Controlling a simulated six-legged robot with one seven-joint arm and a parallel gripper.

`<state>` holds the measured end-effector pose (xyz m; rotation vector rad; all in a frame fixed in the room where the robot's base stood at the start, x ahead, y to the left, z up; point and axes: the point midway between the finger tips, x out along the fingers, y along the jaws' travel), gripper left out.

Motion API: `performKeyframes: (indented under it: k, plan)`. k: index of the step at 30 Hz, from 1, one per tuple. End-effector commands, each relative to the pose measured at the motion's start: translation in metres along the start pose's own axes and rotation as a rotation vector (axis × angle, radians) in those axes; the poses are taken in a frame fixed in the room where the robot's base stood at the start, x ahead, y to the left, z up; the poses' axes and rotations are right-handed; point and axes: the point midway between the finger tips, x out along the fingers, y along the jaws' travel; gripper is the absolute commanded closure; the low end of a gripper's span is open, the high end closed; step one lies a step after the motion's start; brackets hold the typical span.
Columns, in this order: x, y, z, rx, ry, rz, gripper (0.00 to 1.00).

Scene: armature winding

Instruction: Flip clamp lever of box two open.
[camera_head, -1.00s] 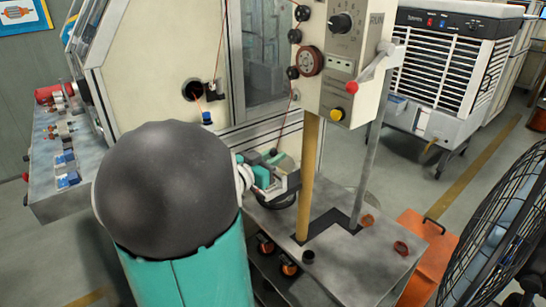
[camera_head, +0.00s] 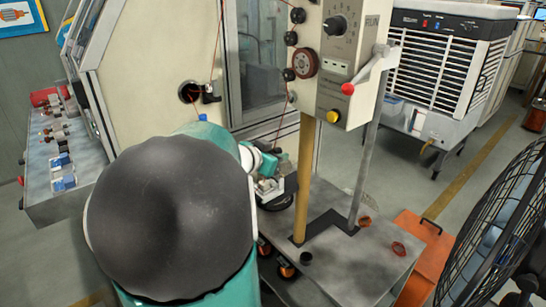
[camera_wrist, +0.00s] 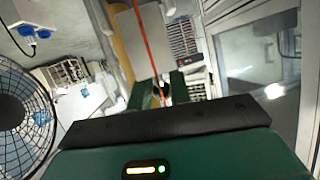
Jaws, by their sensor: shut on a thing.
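A cream control box (camera_head: 350,60) stands on a yellow post at upper centre right in the head view. A grey lever (camera_head: 375,62) with a red knob (camera_head: 347,88) sticks out from its side; I cannot tell whether this is box two's clamp lever. My gripper (camera_head: 272,185) is low behind my teal arm link, left of the post and apart from that lever. In the wrist view my gripper's green fingers (camera_wrist: 160,92) are closed around the red wire (camera_wrist: 146,45). The fingertips are small and partly hidden in the head view.
A grey metal table (camera_head: 350,262) carries the post and small orange rings. A black fan (camera_head: 490,235) stands at right, an orange case (camera_head: 425,250) beside the table. The cream machine cabinet (camera_head: 150,75) with a window is behind my arm.

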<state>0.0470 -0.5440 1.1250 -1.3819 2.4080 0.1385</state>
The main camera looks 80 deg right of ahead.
Motion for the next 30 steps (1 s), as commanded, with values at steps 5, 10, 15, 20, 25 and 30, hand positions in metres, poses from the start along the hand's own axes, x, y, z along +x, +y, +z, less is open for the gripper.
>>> performKeyframes:
  k: [5,10,15,20,25,30]
  plan:
    - [0.008,0.001,-0.002,0.025,-0.115,0.001,1.00]
    - [0.014,0.002,-0.003,0.043,-0.206,0.003,1.00]
    - [0.019,0.003,-0.002,0.057,-0.277,0.005,1.00]
    - [0.022,0.003,-0.002,0.064,-0.322,0.006,1.00]
    - [0.023,0.004,-0.001,0.068,-0.349,0.008,1.00]
    - [0.024,0.004,-0.001,0.070,-0.357,0.008,1.00]
